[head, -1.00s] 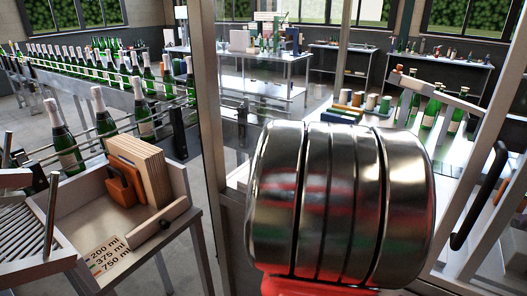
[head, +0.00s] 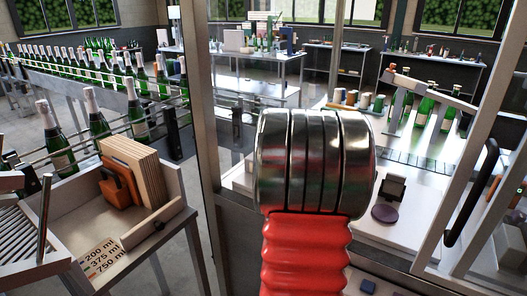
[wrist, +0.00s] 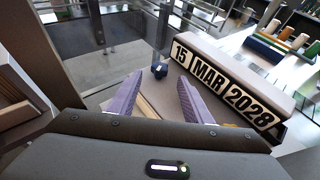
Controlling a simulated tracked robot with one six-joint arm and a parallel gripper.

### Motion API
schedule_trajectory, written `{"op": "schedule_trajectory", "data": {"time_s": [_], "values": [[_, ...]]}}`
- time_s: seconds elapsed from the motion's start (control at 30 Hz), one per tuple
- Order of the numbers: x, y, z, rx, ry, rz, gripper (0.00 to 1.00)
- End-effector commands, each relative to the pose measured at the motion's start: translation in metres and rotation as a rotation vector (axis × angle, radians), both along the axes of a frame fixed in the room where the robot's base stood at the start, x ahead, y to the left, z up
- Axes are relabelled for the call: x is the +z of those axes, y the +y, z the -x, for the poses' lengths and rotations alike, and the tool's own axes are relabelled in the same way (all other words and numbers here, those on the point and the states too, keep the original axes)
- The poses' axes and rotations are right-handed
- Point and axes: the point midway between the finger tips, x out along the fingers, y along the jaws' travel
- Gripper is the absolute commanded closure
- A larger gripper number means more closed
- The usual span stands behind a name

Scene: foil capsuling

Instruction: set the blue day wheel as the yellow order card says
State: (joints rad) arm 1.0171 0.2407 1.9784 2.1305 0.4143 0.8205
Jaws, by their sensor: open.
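A small dark blue knob (wrist: 159,70), which looks like the blue day wheel, shows in the wrist view just beyond my fingertips, apart from them. My gripper (wrist: 160,80) has two purple fingers spread open with nothing held between them. To its right is a date display (wrist: 222,85) reading 15 MAR 2028 in black and white. In the head view my gripper is hidden behind my arm. A small blue piece (head: 367,286) shows low right of my arm there. I cannot make out the yellow order card in either view.
A dark purple disc (head: 384,212) and a small black stand (head: 392,188) are on the bench right of my arm. Metal frame posts (head: 207,130) stand close on the left. A wooden box (head: 150,225) with capsule-size labels is at left. Green bottles (head: 55,140) line the conveyor.

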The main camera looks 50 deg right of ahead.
Motion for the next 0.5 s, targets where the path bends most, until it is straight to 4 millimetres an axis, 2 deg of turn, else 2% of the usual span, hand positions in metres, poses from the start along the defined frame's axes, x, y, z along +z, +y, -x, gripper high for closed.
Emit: {"op": "schedule_trajectory", "data": {"time_s": [0.3,0.5], "values": [[-0.015,-0.021,-0.028,0.000,0.002,-0.001,0.54],[-0.021,-0.030,-0.039,-0.001,0.000,0.000,0.54]]}}
